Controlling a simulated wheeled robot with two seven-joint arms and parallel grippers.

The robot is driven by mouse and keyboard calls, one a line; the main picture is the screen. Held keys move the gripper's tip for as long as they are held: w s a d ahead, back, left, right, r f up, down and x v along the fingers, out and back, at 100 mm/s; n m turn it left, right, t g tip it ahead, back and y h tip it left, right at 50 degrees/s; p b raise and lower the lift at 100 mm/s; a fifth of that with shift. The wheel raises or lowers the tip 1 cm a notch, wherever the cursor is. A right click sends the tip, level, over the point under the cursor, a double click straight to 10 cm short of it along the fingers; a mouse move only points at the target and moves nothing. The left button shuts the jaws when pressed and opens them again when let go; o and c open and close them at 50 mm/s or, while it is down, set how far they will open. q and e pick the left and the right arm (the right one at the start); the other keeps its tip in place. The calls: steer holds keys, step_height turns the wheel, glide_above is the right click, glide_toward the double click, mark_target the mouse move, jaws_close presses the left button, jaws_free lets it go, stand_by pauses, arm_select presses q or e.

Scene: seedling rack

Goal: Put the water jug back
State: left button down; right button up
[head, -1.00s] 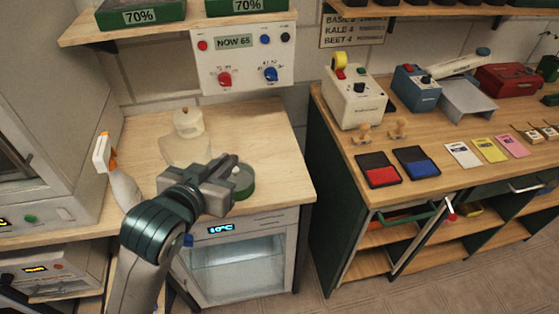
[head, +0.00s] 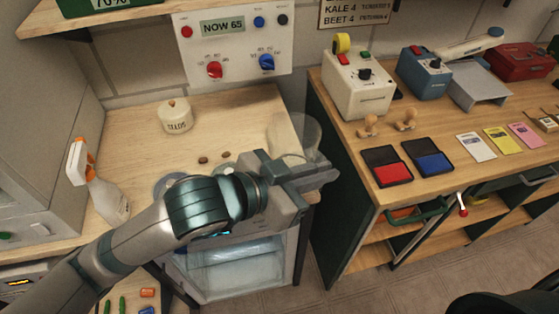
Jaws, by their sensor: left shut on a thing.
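The water jug (head: 291,132) is a clear, see-through vessel in the head view. It is at the right end of the left wooden counter, with the gap before the right bench beside it. My left gripper (head: 322,176) is shut on the jug and lies in front of it. The gripper and wrist hide the jug's lower part, so I cannot tell whether it touches the counter. My right gripper is not in view.
A cream seed pot (head: 177,118) and a spray bottle (head: 106,192) stand on the left counter (head: 235,112). Dark pellets (head: 203,160) lie bare on it. A white machine (head: 358,85) and ink pads (head: 387,167) occupy the right bench.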

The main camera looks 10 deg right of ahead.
mark_target(303, 148)
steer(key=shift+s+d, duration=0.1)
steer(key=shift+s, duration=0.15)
arm_select(q)
steer(key=shift+w+f, duration=0.2)
steer(key=shift+w, duration=0.2)
steer(key=w+f, duration=0.2)
steer(key=w, duration=0.1)
steer(key=w+f+p, duration=0.1)
steer(key=w+f, duration=0.1)
steer(key=w, duration=0.1)
steer(key=w+f, duration=0.2)
steer(key=w, duration=0.2)
steer(key=shift+w+p, duration=0.1)
steer(key=shift+p, duration=0.3)
steer(key=shift+w+f, duration=0.25)
steer(key=shift+w, duration=0.1)
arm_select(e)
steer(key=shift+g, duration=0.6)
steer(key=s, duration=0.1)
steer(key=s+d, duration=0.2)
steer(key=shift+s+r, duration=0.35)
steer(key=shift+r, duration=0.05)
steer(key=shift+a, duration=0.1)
